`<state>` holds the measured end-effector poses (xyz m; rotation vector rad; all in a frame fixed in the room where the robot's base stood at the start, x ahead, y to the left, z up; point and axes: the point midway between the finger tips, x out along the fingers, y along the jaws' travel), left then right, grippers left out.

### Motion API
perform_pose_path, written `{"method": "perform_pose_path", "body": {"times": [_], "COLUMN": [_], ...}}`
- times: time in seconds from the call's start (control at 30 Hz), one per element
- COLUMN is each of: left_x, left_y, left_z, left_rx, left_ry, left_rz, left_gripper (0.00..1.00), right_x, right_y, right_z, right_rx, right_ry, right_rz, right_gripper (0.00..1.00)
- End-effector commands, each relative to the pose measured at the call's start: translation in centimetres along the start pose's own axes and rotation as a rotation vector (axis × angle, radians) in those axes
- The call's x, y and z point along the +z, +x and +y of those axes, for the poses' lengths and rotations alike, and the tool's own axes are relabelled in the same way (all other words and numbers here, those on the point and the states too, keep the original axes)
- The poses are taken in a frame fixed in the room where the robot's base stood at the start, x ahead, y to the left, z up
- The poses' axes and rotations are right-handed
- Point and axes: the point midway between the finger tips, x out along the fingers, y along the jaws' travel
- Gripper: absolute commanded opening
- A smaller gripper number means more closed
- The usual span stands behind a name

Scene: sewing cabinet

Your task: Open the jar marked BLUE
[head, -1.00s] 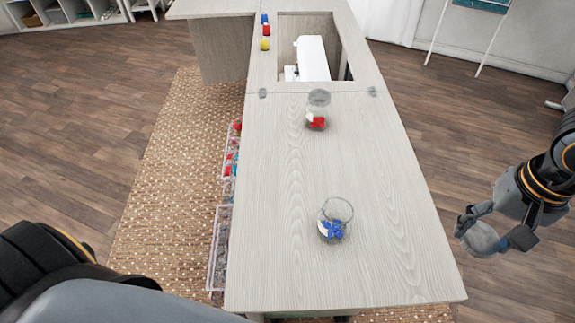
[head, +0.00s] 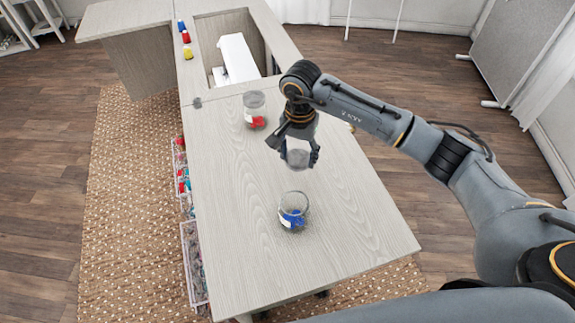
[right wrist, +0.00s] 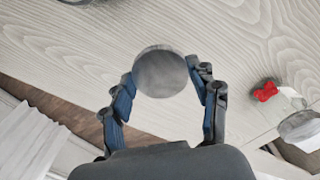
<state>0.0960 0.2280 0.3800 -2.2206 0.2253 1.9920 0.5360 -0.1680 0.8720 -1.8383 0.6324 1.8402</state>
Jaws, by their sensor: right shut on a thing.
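A clear glass jar (head: 293,213) with blue pieces and a pale label stands upright on the cabinet top. Its mouth is open, with no lid on it. The label's writing is too small to read. My right gripper (head: 299,155) is shut on a round grey lid (head: 299,161), held above the table just behind the jar. The right wrist view shows the lid (right wrist: 161,72) between both fingers. A second jar (head: 254,109) with red pieces and a grey lid on top stands farther back. My left gripper is not in view.
A white sewing machine (head: 234,59) sits in the cabinet's opening. Red, blue and yellow spools (head: 187,53) stand beside it. Clear bins (head: 193,263) hang along the left side. The front of the cabinet top (head: 350,255) is bare.

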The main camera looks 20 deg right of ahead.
Motion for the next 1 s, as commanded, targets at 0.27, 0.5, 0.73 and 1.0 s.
{"method": "perform_pose_path", "body": {"times": [0.27, 0.5, 0.73, 1.0], "left_x": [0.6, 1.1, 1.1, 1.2], "left_y": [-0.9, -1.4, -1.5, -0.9], "left_z": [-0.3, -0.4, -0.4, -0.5], "left_rx": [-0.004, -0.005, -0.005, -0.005], "left_ry": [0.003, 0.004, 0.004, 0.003], "left_rz": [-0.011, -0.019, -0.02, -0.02], "left_gripper": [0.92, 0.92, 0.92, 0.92], "right_x": [0.0, 0.2, 0.1, 0.0], "right_y": [4.0, 6.6, 7.9, 8.4], "right_z": [0.0, 0.0, -0.1, 0.0], "right_rx": [0.0, 0.001, -0.002, -0.001], "right_ry": [-0.002, -0.003, -0.006, -0.006], "right_rz": [-0.001, -0.005, 0.0, 0.001], "right_gripper": [0.22, 0.22, 0.22, 0.22]}}
